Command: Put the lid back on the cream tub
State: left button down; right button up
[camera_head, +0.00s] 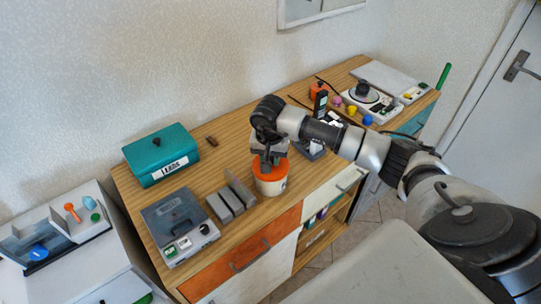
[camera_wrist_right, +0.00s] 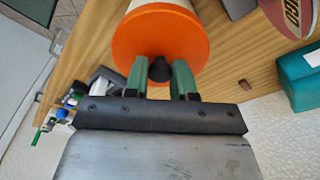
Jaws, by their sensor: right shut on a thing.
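The cream tub (camera_head: 270,187) stands upright near the front edge of the wooden cabinet top. The orange lid (camera_head: 262,171) is on its top, and no gap shows between them. In the right wrist view the lid (camera_wrist_right: 160,40) faces me, with a little of the cream tub (camera_wrist_right: 165,5) behind it. My right gripper (camera_head: 269,161) comes down from above, its green fingers closed on the lid's black knob; the right wrist view shows the fingers (camera_wrist_right: 160,78) on both sides of the knob (camera_wrist_right: 159,68). My left gripper is not in view.
A teal box (camera_head: 160,155) marked LEADS is at the back left. A grey-lidded case (camera_head: 174,218) and grey blocks (camera_head: 232,199) stand left of the tub. Several small items, including a black-knobbed device (camera_head: 367,97), crowd the right end. Some cabinet top behind the tub is bare.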

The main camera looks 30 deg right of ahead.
jog(key=shift+s, duration=0.1)
dwell(1.1)
jog(key=shift+f+b, duration=0.2)
jog(key=shift+b, duration=0.9)
dwell(1.0)
dwell(0.4)
jog(key=o, duration=1.4)
jog(key=shift+o, duration=0.2)
jog(key=shift+r+p, duration=1.85)
jog(key=shift+r, duration=1.7)
